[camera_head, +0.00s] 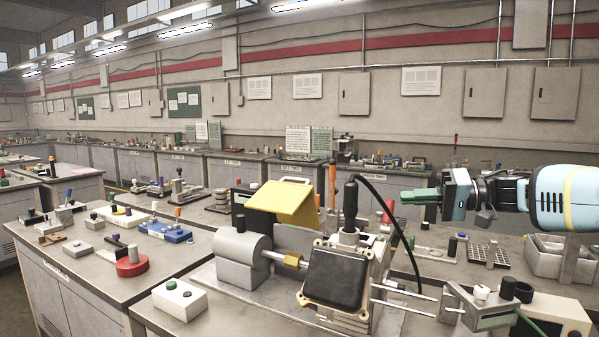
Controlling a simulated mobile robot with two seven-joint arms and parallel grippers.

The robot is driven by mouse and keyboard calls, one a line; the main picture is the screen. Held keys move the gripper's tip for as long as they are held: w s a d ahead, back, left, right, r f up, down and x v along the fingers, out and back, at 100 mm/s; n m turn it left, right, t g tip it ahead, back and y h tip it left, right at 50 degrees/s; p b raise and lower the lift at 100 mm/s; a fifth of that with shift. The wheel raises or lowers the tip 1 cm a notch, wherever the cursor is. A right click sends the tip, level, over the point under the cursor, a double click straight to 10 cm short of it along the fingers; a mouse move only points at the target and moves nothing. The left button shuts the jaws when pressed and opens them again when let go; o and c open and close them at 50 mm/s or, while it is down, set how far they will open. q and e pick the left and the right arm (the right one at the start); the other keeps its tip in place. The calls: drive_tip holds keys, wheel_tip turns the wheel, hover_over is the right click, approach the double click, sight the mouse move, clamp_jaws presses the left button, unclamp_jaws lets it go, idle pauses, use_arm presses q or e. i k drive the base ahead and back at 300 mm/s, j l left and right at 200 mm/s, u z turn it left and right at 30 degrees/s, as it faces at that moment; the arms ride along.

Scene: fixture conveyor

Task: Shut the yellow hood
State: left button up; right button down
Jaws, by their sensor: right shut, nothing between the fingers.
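The yellow hood (285,203) stands raised and tilted above the grey machine at the middle of the bench. Its sloping panel faces me, and a dark box part shows behind its left side. Below it are the grey cylinder housing (241,252) and a shaft with a brass nut (292,260). My right gripper (408,195) comes in from the right with green fingers pointing left. It is shut and empty, at about the hood's height in the picture, well to its right and apart from it. My left gripper is not in view.
A black-faced square block (336,279) with an upright black handle (350,205) and a looping black cable stands between the hood and my right gripper. A white button box (180,299) sits at front left. Grey trays (560,262) lie at right.

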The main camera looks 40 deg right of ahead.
sight(293, 204)
drive_tip(key=i+l, duration=0.2)
drive_tip(key=i, duration=0.2)
drive_tip(key=i+l, duration=0.2)
drive_tip(key=i, duration=0.2)
drive_tip(key=i+l, duration=0.2)
drive_tip(key=i, duration=0.2)
